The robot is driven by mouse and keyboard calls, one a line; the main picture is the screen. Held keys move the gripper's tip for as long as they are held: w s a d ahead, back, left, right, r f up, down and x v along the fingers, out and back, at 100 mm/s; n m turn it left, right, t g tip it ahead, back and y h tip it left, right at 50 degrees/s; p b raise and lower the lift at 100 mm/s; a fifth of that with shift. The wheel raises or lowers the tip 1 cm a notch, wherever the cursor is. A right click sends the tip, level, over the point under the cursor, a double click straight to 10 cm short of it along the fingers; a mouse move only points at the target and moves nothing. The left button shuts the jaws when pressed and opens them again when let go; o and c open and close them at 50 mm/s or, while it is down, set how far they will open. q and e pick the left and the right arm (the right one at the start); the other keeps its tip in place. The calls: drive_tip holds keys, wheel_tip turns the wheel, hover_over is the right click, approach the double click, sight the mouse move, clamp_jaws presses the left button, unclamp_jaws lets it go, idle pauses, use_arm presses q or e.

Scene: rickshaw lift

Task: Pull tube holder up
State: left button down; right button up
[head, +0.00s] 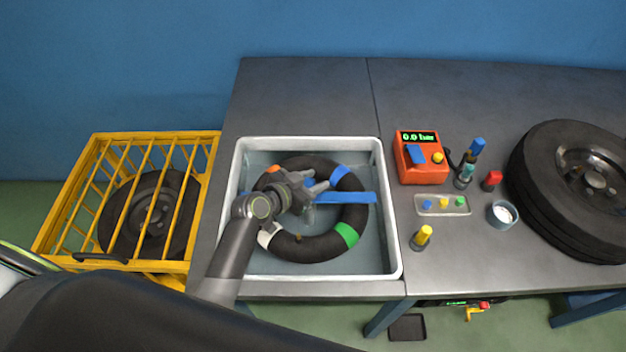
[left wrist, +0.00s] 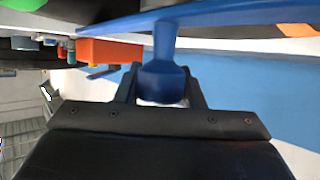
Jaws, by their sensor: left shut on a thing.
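The tube holder is a blue bar (head: 354,197) lying across a black inner tube (head: 305,247) in a white basin (head: 394,245). The tube carries orange, blue, green and white bands. My left gripper (head: 316,191) is over the middle of the bar. In the left wrist view, my left gripper's jaws (left wrist: 163,88) are shut on the holder's blue handle (left wrist: 165,50), which joins the bar. My gripper and arm hide part of the bar and the tube's left side. Whether the holder touches the tube is unclear. My right gripper is not in view.
A yellow cage (head: 82,190) holding a wheel stands left of the grey bench (head: 300,90). Right of the basin are an orange gauge (head: 420,172), a small tray (head: 442,212), a yellow-topped valve (head: 422,238), a cup (head: 502,214) and a large tyre (head: 535,200). The bench behind the basin is clear.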

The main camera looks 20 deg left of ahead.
use_arm(q)
drive_tip(key=shift+w+r, duration=0.15)
drive_tip(key=shift+r, duration=0.2)
drive_tip(key=c, duration=1.2)
unclamp_jaws()
drive_tip(key=shift+o, duration=1.3)
drive_tip(key=shift+s+a, duration=0.1)
drive_tip(key=shift+s, duration=0.1)
drive_tip(key=b+v, duration=0.3)
drive_tip(key=v, duration=1.4)
drive_tip(key=shift+s+a, duration=0.1)
